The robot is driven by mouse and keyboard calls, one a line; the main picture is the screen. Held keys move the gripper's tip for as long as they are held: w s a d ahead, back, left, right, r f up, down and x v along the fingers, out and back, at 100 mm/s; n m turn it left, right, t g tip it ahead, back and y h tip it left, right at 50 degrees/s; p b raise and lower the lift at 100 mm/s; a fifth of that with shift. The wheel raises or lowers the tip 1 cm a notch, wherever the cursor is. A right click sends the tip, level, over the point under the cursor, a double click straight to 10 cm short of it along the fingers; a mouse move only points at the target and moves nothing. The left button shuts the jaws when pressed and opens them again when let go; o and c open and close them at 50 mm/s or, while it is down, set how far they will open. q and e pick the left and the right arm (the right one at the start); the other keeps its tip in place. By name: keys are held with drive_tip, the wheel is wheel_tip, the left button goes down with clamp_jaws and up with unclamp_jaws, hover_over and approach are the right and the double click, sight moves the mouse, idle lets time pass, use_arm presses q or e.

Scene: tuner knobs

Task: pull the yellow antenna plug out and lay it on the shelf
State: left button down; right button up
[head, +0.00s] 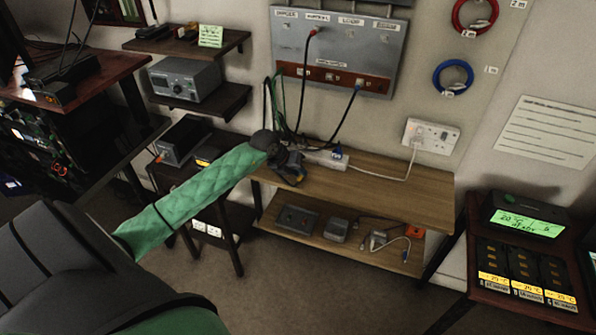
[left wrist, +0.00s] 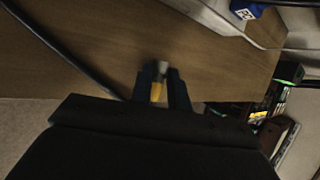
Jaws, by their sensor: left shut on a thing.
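The yellow antenna plug (left wrist: 157,91) shows in the left wrist view as a small yellow body with a grey end, between the two dark fingers of my left gripper (left wrist: 163,88). The gripper is shut on it. In the head view my left gripper (head: 290,168) is over the left end of the wooden shelf (head: 400,188), and I cannot make out the plug there. The shelf's bare wooden top also fills much of the left wrist view (left wrist: 100,45). I cannot tell whether the plug touches the shelf. My right gripper is not in view.
A grey wall panel (head: 385,45) with several cables hangs behind the shelf. A blue plug (head: 337,153) and a power strip lie at the shelf's back, near a white cable (head: 378,174). The shelf's right part is clear. Small devices stand on the lower board (head: 330,245).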

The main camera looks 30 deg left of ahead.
use_arm(q)
drive_tip(key=shift+f+b, duration=0.35)
drive_tip(key=shift+f, duration=0.1)
idle(0.3)
drive_tip(key=shift+s+d+f+b, duration=0.1)
drive_tip(key=shift+s+f+b, duration=0.1)
drive_tip(key=shift+f, duration=0.25)
drive_tip(key=shift+s+d+f+b, duration=0.1)
drive_tip(key=shift+s+f+b, duration=0.1)
drive_tip(key=shift+f, duration=0.25)
drive_tip(key=c, duration=1.5)
unclamp_jaws()
drive_tip(key=shift+o, duration=0.6)
drive_tip(key=shift+w+r, duration=0.1)
drive_tip(key=shift+r, duration=0.25)
drive_tip(key=shift+o, duration=0.4)
drive_tip(key=shift+w+r+p, duration=0.15)
drive_tip(key=shift+r+p, duration=0.2)
drive_tip(key=shift+p, duration=0.05)
drive_tip(key=shift+a+r+p, duration=0.3)
drive_tip(key=shift+r, duration=0.5)
drive_tip(key=shift+w+r, duration=0.1)
drive_tip(key=shift+r, duration=0.15)
drive_tip(key=shift+d, duration=0.1)
drive_tip(key=o, duration=0.6)
drive_tip(key=shift+r, duration=0.1)
